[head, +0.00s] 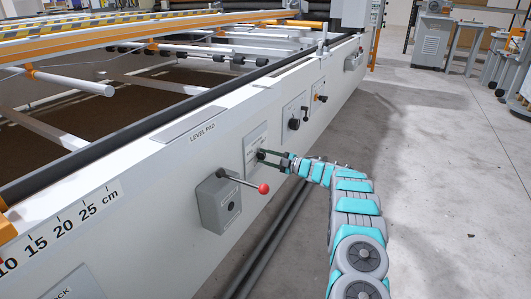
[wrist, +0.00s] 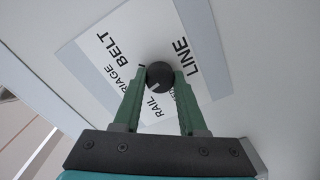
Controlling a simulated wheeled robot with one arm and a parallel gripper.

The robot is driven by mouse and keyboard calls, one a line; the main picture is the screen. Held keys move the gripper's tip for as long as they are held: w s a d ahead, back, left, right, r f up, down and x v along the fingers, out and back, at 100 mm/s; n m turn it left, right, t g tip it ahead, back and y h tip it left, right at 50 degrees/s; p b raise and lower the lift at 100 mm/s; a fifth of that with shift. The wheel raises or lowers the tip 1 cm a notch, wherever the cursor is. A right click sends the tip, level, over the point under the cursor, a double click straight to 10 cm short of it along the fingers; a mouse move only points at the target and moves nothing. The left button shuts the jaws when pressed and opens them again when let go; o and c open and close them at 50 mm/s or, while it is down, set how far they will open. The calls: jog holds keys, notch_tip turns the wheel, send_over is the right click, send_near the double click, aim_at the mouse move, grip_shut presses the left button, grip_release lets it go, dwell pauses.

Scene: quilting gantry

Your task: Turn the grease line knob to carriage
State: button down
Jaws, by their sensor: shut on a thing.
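The grease line knob is a round black knob (wrist: 160,75) on a white label plate (wrist: 95,50) in the wrist view. A small light mark shows on its lower edge, towards the word RAIL. The words LINE, BELT and part of CARRIAGE are readable; the fingers hide other lettering. My gripper (wrist: 160,77) has its two green fingers on either side of the knob and is shut on it. In the head view my gripper (head: 266,156) reaches the plate (head: 254,139) on the machine's side panel, and the knob there is mostly hidden by the fingers.
A grey box (head: 216,208) with a red-tipped lever (head: 245,182) sticks out just left of my gripper. Further along the panel are another black knob (head: 293,124) and more controls. Dark rails (head: 272,240) run along the floor below. Open concrete floor (head: 440,190) lies to the right.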

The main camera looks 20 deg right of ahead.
jog(key=shift+m+p, duration=0.65)
jog(key=shift+m, duration=0.45)
jog(key=shift+f, duration=0.1)
jog(key=shift+c, duration=2.3)
grip_release()
jog(key=v, duration=0.8)
jog(key=shift+b, duration=0.4)
